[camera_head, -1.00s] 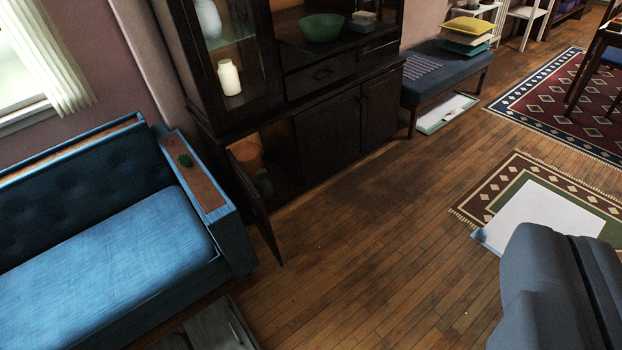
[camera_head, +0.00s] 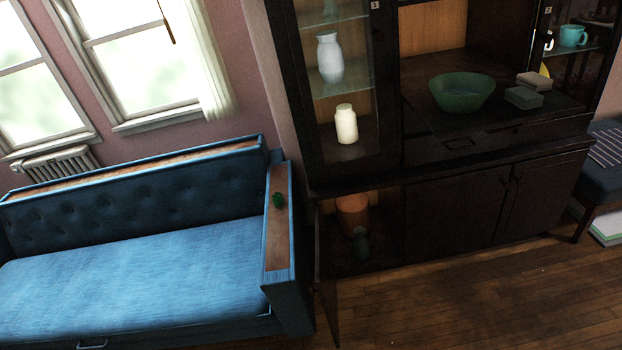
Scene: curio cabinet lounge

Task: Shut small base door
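The dark wood curio cabinet (camera_head: 455,165) stands right of the blue sofa. Its small base door (camera_head: 328,308) at the lower left is open. The door swings out toward me and shows nearly edge-on, close beside the sofa's arm. The open base compartment (camera_head: 385,255) holds an orange-brown pot (camera_head: 352,214) and a dark green vase (camera_head: 361,244). The other base doors (camera_head: 455,212) to the right are shut. My gripper is not in view.
A green bowl (camera_head: 462,92) and folded cloths (camera_head: 525,97) sit on the cabinet's counter. Bare wood floor (camera_head: 470,300) lies before the cabinet. A bench (camera_head: 601,190) stands at the right edge.

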